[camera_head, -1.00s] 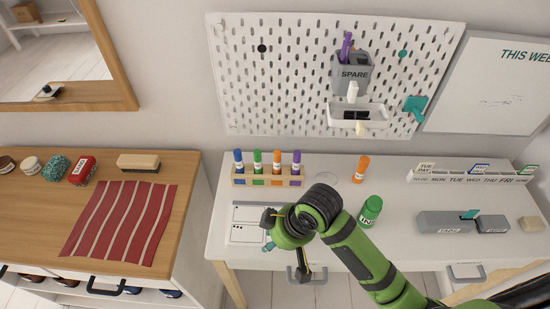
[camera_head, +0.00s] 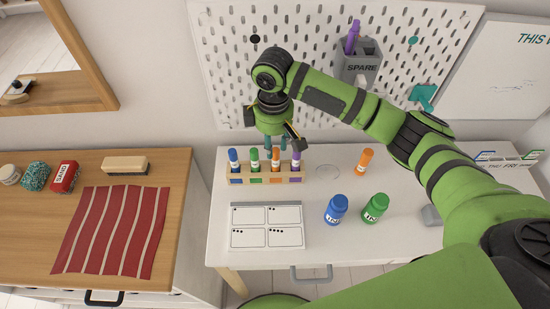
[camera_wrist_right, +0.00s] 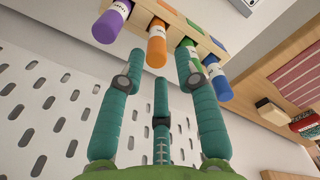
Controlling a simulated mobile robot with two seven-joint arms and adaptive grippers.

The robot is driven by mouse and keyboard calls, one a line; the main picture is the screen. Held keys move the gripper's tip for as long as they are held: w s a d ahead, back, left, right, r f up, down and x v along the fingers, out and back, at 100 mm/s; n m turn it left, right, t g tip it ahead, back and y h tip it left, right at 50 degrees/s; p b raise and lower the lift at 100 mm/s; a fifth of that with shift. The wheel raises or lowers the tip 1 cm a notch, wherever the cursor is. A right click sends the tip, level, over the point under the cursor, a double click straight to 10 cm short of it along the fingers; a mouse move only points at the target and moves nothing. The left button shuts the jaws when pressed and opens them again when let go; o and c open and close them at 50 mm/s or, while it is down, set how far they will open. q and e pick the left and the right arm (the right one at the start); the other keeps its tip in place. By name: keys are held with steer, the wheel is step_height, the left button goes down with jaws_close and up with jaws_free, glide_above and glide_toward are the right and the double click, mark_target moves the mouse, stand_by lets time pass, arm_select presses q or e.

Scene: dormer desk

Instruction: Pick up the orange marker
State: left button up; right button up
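An orange marker (camera_head: 276,153) stands in the wooden rack (camera_head: 262,180), between a green marker (camera_head: 254,157) and a purple marker (camera_head: 296,160). In the right wrist view the orange marker (camera_wrist_right: 157,48) shows just beyond my fingertips, between the outer fingers. My right gripper (camera_head: 277,147) is above and behind the rack, pointing down; its three teal fingers (camera_wrist_right: 160,70) are spread open with nothing between them. Contact with the marker cannot be told. My left gripper is not in view.
A blue marker (camera_head: 233,158) fills the rack's left end. A blue ink bottle (camera_head: 336,209) and a green ink bottle (camera_head: 375,207) stand in front. A card sheet (camera_head: 267,226) lies before the rack. The pegboard (camera_head: 225,70) with a grey SPARE cup (camera_head: 361,66) rises behind.

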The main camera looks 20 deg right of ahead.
mark_target(276, 161)
step_height(276, 161, down, 2)
steer(key=shift+f, duration=0.25)
steer(key=f+p, duration=0.1)
steer(key=f, duration=0.1)
steer(key=f+p, duration=0.1)
steer(key=f, duration=0.1)
steer(key=shift+s+d+f, duration=0.1)
steer(key=shift+d+f, duration=0.1)
steer(key=shift+f, duration=0.4)
steer(key=shift+c, duration=0.4)
jaws_close()
